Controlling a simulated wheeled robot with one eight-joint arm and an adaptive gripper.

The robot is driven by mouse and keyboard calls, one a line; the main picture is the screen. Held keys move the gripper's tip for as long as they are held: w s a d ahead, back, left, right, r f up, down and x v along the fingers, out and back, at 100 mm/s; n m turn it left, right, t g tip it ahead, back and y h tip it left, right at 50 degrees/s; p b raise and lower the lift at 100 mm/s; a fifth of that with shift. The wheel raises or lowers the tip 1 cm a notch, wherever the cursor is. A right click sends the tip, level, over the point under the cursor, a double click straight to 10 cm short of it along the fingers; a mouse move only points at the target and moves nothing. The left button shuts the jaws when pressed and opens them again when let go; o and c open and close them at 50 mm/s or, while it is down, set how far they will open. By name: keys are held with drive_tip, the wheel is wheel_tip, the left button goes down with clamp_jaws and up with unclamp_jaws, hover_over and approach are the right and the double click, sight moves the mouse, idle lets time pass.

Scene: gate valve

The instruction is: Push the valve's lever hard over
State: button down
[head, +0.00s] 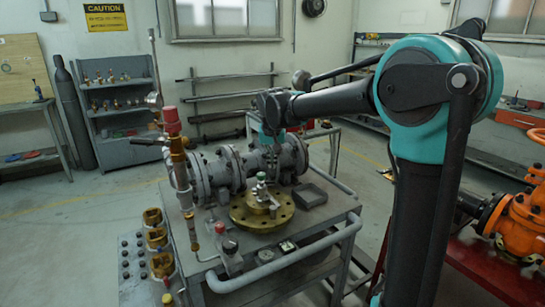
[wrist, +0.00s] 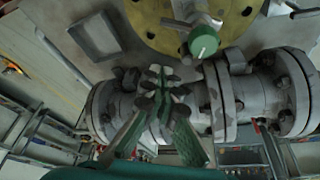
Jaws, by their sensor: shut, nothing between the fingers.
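A grey flanged valve body (head: 228,170) lies across the metal bench. In front of it a round brass flange (head: 262,212) carries a small silver fitting with a green cap (head: 262,177). In the wrist view the green cap (wrist: 204,42) stands over the brass flange (wrist: 150,20), with short silver arms at its base. A black handle (head: 148,141) sticks out left from an upright brass and red assembly; I cannot tell which part is the lever. My gripper (head: 272,138) is over the grey body, behind the cap. Its fingers (wrist: 163,74) are shut and empty, apart from the cap.
A square grey tray (head: 310,195) lies on the bench right of the brass flange. An orange valve (head: 520,225) stands on a red bench at right.

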sight(267, 182)
drive_tip(key=f, duration=0.4)
drive_tip(key=shift+s+f, duration=0.1)
drive_tip(key=shift+s, duration=0.25)
drive_tip(key=shift+s+d, duration=0.1)
drive_tip(key=shift+s, duration=0.85)
